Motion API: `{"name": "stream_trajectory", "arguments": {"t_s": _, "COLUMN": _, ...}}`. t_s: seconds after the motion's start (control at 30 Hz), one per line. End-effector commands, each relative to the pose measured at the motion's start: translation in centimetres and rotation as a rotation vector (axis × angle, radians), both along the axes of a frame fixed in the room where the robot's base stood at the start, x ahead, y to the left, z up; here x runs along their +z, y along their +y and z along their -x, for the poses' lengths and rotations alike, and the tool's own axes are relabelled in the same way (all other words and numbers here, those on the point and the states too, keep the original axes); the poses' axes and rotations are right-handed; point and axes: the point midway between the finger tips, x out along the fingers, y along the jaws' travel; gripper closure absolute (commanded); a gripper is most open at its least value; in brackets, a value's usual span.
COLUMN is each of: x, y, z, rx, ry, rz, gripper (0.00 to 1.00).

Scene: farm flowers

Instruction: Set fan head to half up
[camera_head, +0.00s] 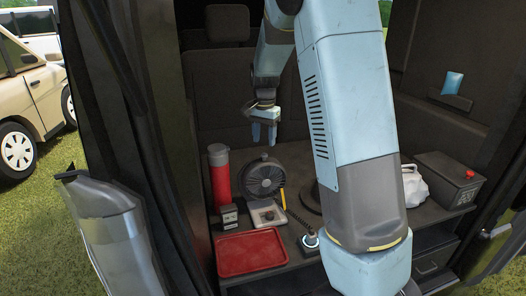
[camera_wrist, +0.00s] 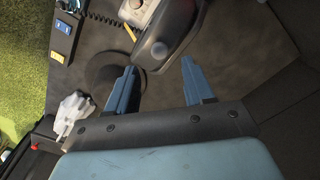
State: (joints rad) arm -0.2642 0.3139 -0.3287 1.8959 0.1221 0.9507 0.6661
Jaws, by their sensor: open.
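The fan (camera_head: 262,178) is dark grey with a round, caged head. It stands on the shelf inside the vehicle, its head facing forward and looking near upright; its exact tilt is hard to judge. My gripper (camera_head: 264,138) hangs above the fan, fingers pointing down. In the wrist view my gripper (camera_wrist: 158,64) is open, with two blue fingers spread and nothing held. The fan's dark grey head (camera_wrist: 170,38) shows from above, its rounded end between the fingertips in the picture.
A red bottle (camera_head: 220,176) stands left of the fan. The seat back stands behind.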

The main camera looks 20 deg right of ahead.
Motion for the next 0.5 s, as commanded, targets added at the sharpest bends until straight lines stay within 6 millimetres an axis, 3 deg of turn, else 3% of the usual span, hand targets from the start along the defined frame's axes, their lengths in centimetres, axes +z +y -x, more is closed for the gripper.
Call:
{"name": "stream_trajectory", "arguments": {"t_s": 0.2, "x": -3.5, "y": 0.0, "z": 0.1, "rx": 0.001, "ry": 0.003, "rz": 0.0, "gripper": 0.48}}
{"name": "stream_trajectory", "arguments": {"t_s": 0.5, "x": -5.5, "y": 0.1, "z": 0.0, "rx": 0.001, "ry": 0.0, "rz": 0.0, "gripper": 0.48}}
